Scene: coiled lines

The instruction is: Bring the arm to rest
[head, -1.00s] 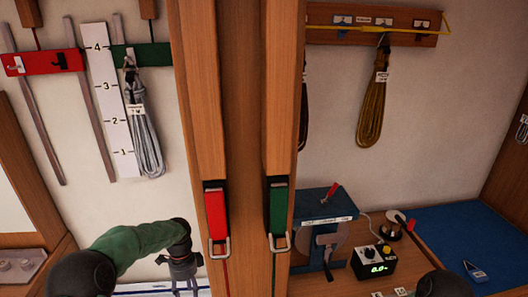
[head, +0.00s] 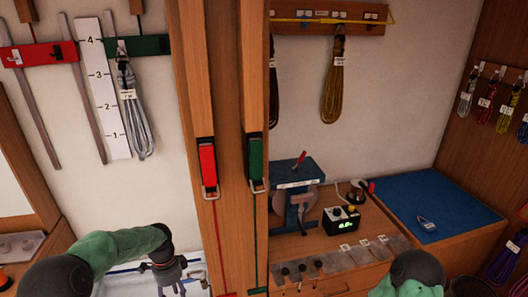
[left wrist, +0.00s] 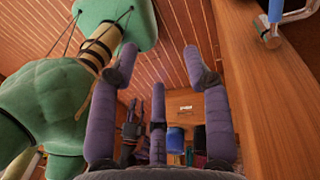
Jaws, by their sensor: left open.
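My left arm comes in from the lower left of the head view, in a green sleeve. My left gripper (head: 172,284) hangs at the bottom edge, left of the wooden post, with its fingertips near or past the frame edge. In the left wrist view its purple fingers (left wrist: 160,65) are spread apart with nothing between them. My right arm (head: 415,275) shows only as a green and black part at the bottom right; its gripper is out of the picture.
A wooden post (head: 222,110) with red and green clamps stands just right of my left gripper. A grey coil (head: 136,120) hangs on the left wall, an olive coil (head: 333,88) on the right. A blue mat (head: 400,200) and a black meter (head: 341,219) lie on the right bench.

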